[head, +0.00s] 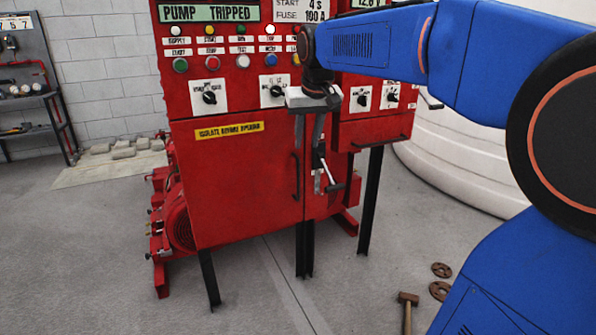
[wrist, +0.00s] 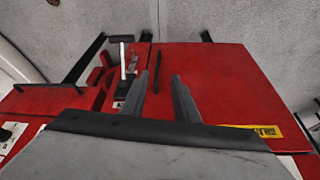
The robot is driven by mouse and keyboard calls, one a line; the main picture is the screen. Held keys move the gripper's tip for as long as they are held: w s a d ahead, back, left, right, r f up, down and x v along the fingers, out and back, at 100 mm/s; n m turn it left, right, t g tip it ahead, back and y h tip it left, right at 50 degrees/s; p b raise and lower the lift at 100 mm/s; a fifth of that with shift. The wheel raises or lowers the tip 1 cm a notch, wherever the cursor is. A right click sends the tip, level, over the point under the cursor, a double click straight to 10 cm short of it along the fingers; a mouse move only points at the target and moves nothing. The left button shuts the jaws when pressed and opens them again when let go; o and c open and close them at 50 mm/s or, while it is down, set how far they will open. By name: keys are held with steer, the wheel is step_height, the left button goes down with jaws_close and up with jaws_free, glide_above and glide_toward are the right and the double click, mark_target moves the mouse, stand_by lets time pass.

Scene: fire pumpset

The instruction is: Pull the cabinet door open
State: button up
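The red cabinet door (head: 240,190) is the lower front panel of the red pump controller and looks shut. It also fills the right of the wrist view (wrist: 215,85). Its black upright bar handle (head: 296,176) is near the door's right edge. My gripper (head: 309,143) points down in front of the cabinet, above the handle in the head view. In the wrist view my two fingers (wrist: 160,77) are apart, with nothing held. The handle (wrist: 156,70) shows beyond the fingertips, between them in the picture and closer to the left one. I see no contact.
A smaller right-hand box has a horizontal black bar (head: 383,142). Black legs (head: 370,200) hold the controller. A hammer (head: 408,308) and rusty rings (head: 440,270) lie on the floor. Floor before the door is clear.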

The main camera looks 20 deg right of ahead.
mark_target(298, 167)
steer(key=w+r, duration=0.1)
steer(key=w, duration=0.3)
steer(key=x, duration=1.1)
steer(key=d+x, duration=0.1)
steer(key=x, duration=0.5)
steer(key=shift+f, duration=0.15)
jaws_close()
